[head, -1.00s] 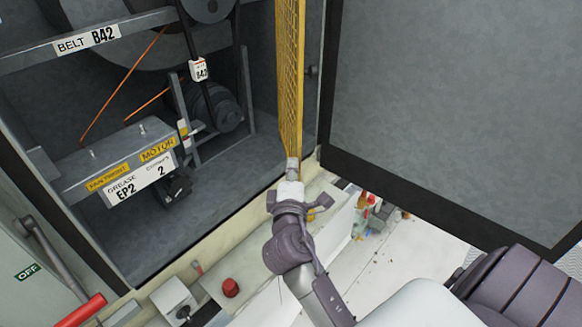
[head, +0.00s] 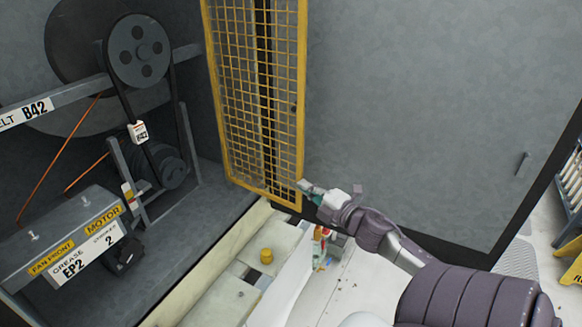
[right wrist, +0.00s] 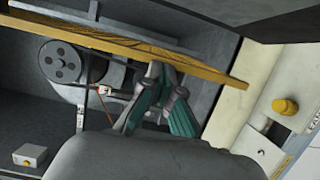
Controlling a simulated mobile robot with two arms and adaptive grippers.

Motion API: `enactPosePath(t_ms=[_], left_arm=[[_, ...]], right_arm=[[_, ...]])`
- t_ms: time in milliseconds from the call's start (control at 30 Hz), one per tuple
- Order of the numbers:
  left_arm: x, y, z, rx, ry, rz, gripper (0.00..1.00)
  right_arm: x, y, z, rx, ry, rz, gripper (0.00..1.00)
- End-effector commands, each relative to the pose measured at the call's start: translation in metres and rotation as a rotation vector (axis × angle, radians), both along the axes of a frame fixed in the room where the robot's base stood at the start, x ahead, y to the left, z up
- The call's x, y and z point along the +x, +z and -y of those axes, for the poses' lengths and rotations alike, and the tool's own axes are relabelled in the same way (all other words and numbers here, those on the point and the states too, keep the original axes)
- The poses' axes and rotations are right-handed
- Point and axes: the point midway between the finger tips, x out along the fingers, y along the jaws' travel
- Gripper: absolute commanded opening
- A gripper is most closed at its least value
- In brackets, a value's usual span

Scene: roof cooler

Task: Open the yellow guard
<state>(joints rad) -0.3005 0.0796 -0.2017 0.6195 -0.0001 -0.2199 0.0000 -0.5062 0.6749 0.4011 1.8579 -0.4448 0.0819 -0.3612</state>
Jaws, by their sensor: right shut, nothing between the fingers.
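The yellow guard (head: 302,100), a framed mesh panel, stands swung out from the cabinet opening, with its mesh face showing in the head view. In the right wrist view, the guard (right wrist: 110,42) crosses the upper part as a long yellow bar. My right gripper (head: 306,187) is shut and empty at the guard's lower right corner. In the right wrist view, its fingertips (right wrist: 164,72) are close to the bar; I cannot tell whether they touch it. My left gripper is not in view.
The cabinet interior holds a pulley (head: 138,50), a belt and a motor box (head: 60,240). A large grey door panel (head: 430,100) stands to the right. A yellow knob (head: 266,256) and small bottles (head: 320,245) are below the guard. A yellow floor sign (head: 572,265) is at far right.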

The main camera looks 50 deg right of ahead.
Motion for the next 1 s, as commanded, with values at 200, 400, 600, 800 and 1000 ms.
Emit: enactPosePath(t_ms=[200,400,600,800,1000], left_arm=[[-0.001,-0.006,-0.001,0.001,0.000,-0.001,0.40],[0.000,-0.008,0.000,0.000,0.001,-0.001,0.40],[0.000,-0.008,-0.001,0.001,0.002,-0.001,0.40],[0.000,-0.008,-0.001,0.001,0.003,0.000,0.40],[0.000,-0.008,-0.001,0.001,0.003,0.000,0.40]], right_arm=[[0.006,-0.001,0.027,-0.001,0.048,0.001,0.00],[0.009,0.000,0.040,0.000,0.048,0.002,0.00],[0.010,0.000,0.045,-0.001,0.048,0.001,0.00],[0.010,0.000,0.045,-0.001,0.048,0.001,0.00],[0.010,0.000,0.044,-0.001,0.048,0.001,0.00]])
